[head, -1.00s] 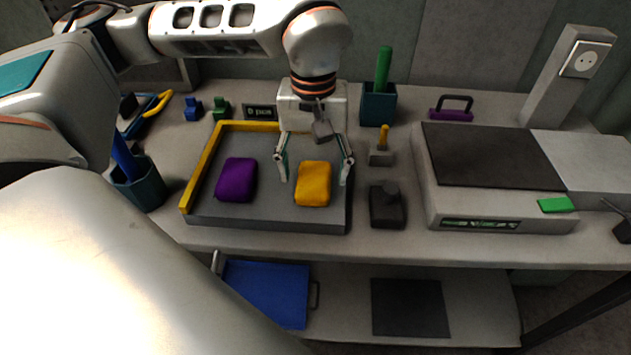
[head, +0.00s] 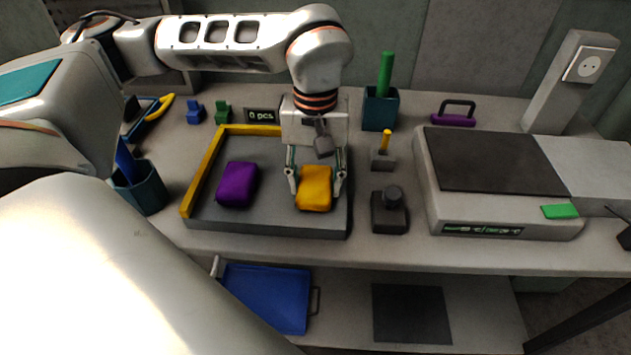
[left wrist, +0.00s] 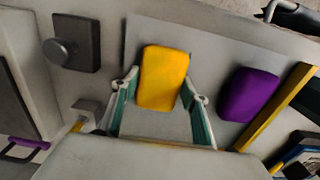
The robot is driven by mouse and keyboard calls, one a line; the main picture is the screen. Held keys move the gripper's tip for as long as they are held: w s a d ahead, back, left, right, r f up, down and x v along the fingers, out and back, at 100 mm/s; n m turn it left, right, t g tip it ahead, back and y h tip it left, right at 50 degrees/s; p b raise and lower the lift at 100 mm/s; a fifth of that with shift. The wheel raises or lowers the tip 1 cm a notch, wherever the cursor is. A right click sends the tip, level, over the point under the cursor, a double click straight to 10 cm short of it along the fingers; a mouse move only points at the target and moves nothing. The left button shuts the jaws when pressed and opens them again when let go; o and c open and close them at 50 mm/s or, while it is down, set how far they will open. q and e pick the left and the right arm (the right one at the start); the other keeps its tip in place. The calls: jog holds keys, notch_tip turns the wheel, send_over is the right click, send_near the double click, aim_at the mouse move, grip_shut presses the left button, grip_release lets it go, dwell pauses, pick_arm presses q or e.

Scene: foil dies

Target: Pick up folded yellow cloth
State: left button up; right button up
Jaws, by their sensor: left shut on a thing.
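The folded yellow cloth (head: 314,188) lies on the right part of the grey tray (head: 270,222) in the head view. It also shows in the left wrist view (left wrist: 163,77), between the fingers. My left gripper (head: 316,188) reaches down over the tray and is shut on the yellow cloth, one finger on each side. In the left wrist view the fingers (left wrist: 160,98) flank the near part of the cloth. The cloth appears to be at tray level; I cannot tell any gap beneath it. My right gripper does not show.
A folded purple cloth (head: 237,184) lies left of the yellow one on the tray. A yellow bar (head: 203,172) edges the tray. A dark knobbed block (head: 388,212) stands close to its right. A large grey machine (head: 440,205) stands farther right, a teal cup (head: 142,190) at left.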

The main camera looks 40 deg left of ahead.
pick_arm(q)
notch_tip(320, 180, up, 12)
jog(key=p, duration=0.2)
notch_tip(320, 180, up, 6)
jog(key=r+p, duration=0.1)
send_over(316, 180)
jog(key=shift+s+r, duration=0.1)
jog(key=shift+r, duration=0.35)
jog(key=shift+o, duration=0.6)
jog(key=shift+d+f, duration=0.1)
